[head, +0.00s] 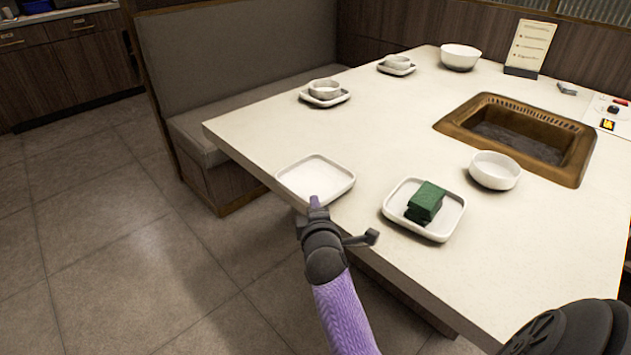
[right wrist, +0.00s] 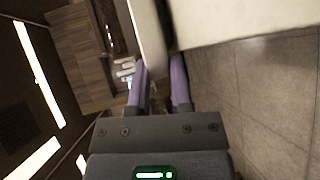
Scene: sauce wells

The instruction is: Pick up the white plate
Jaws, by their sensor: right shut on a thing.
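The empty white plate (head: 313,177) is square with a low rim. In the head view it is at the near left edge of the table, its near side reaching the edge. My right gripper (head: 315,202) is at the plate's near rim, shut on it. In the right wrist view the purple fingers (right wrist: 158,72) are on either side of the plate's pale edge (right wrist: 148,38). A dark gap shows there between plate and tabletop. My left gripper is not in view.
The table (head: 260,122) holds a second plate (head: 436,232) with green blocks (head: 425,202) and a white bowl (head: 495,170), both right of my gripper. A sunken grill (head: 515,128) lies beyond. Stacked dishes (head: 325,92) stand farther back. Open floor (head: 130,260) lies left.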

